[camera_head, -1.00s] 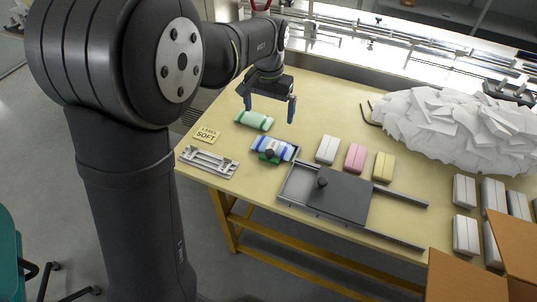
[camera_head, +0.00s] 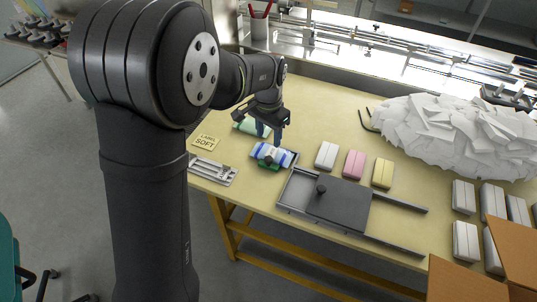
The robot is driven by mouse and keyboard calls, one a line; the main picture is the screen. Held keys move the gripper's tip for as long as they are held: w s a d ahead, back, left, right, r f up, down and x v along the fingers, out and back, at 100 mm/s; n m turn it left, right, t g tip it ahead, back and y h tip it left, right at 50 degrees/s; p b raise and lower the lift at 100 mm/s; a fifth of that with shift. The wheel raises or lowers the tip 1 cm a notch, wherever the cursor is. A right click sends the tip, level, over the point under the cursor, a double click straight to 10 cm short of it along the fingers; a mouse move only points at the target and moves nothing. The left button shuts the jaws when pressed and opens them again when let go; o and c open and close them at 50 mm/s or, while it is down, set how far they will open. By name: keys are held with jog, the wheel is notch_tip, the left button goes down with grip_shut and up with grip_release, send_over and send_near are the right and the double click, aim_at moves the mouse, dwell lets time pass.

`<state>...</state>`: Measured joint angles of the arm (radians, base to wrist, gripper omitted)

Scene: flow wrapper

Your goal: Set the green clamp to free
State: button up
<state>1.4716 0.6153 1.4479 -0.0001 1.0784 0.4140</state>
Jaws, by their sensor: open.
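The green clamp (camera_head: 267,167) shows as a small green piece with a dark knob, at the blue-and-white striped block (camera_head: 287,158) in the camera view. Its exact setting is too small to tell.
A "LABEL SOFT" card (camera_head: 206,142) and a metal fixture (camera_head: 213,172) lie to the left. A grey sliding-lid tray (camera_head: 338,203) is to the right front. White (camera_head: 326,155), pink (camera_head: 353,164) and yellow (camera_head: 382,173) blocks stand behind it. A pile of white wrappers (camera_head: 450,130) fills the back right.

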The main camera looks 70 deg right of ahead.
aim_at(268, 159)
notch_tip(268, 159, down, 10)
jog(key=shift+r, duration=0.25)
